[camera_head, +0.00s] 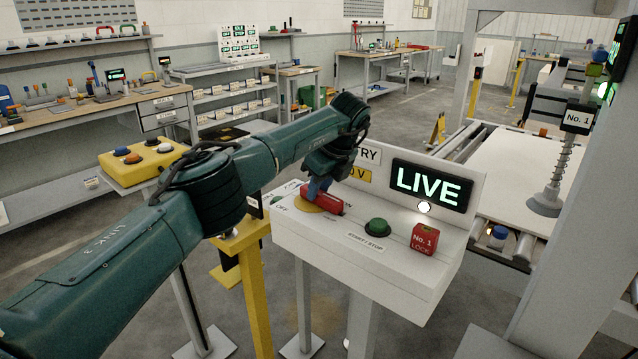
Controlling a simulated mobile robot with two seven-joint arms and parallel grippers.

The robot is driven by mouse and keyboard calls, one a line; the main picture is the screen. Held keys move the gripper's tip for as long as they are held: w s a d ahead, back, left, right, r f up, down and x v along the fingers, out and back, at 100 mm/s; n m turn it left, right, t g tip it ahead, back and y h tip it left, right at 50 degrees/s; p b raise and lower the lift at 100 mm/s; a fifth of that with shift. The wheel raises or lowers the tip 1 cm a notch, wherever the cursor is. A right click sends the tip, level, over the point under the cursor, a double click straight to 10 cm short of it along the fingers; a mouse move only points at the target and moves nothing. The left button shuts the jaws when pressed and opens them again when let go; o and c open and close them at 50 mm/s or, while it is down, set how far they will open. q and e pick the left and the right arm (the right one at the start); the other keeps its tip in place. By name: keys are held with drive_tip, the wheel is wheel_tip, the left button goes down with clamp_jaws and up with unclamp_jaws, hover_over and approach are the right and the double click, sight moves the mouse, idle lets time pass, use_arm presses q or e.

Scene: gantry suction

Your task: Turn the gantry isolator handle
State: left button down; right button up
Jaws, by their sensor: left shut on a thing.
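The gantry isolator handle (328,203) is a red bar on a yellow round plate (306,203), on the sloped top of a white control box (350,265). The word OFF is printed at the plate's left; other lettering near the handle is partly covered. My left gripper (318,192) reaches down onto the handle and is shut on it; its wrist hides part of the plate and of the panel behind. The display on the box's upright panel reads LIVE (428,186), with a lit white lamp (425,208) below. My right gripper is out of view.
A green button (377,227) and a red No. 1 lock block (424,239) sit right of the handle. A yellow button box (143,160) stands at left behind my arm. A grey post stands at far right.

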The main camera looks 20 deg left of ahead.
use_arm(q)
drive_tip(key=shift+w+r+n, duration=0.1)
drive_tip(key=shift+n, duration=0.4)
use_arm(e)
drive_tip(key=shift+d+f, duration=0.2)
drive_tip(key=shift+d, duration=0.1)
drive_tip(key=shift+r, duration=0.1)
use_arm(q)
drive_tip(key=c, duration=1.2)
unclamp_jaws()
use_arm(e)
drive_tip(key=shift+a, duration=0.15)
use_arm(q)
drive_tip(key=p+v, duration=0.1)
drive_tip(key=v, duration=1.2)
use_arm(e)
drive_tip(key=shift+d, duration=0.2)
use_arm(q)
drive_tip(key=shift+w, duration=0.15)
